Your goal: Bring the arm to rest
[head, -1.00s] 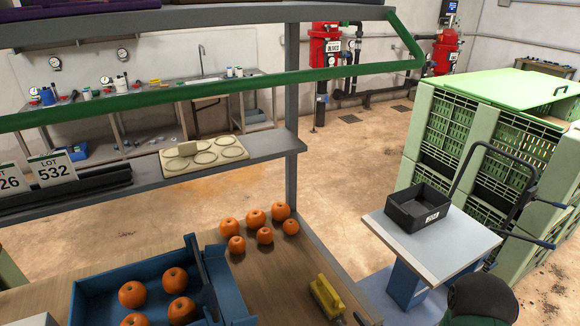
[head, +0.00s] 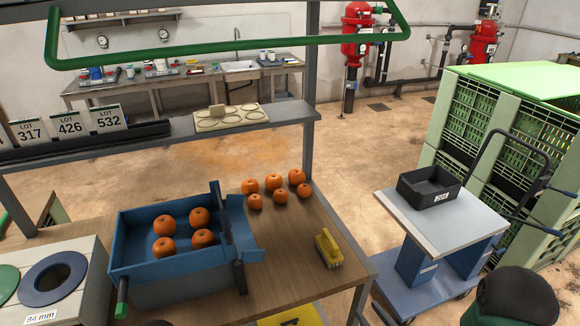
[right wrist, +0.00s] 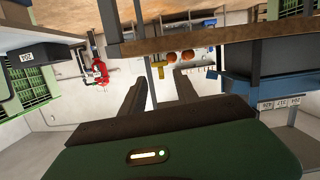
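My right gripper (right wrist: 158,82) shows in the right wrist view. Its two dark fingers stand apart with nothing between them, so it is open and empty. In the head view only a dark, rounded part of my right arm shows at the bottom right corner, in front of the cart. The right wrist picture is upside down, with the bench and its oranges at the top beyond the fingers. My left gripper cannot be made out in the head view.
The wooden bench (head: 300,240) holds a blue crate (head: 165,268) with several oranges, loose oranges (head: 275,183) and a yellow brush (head: 328,248). A cart (head: 440,222) with a black bin (head: 428,187) stands right, before green crates (head: 500,125). Shelf posts and a green rail (head: 230,48) rise over the bench.

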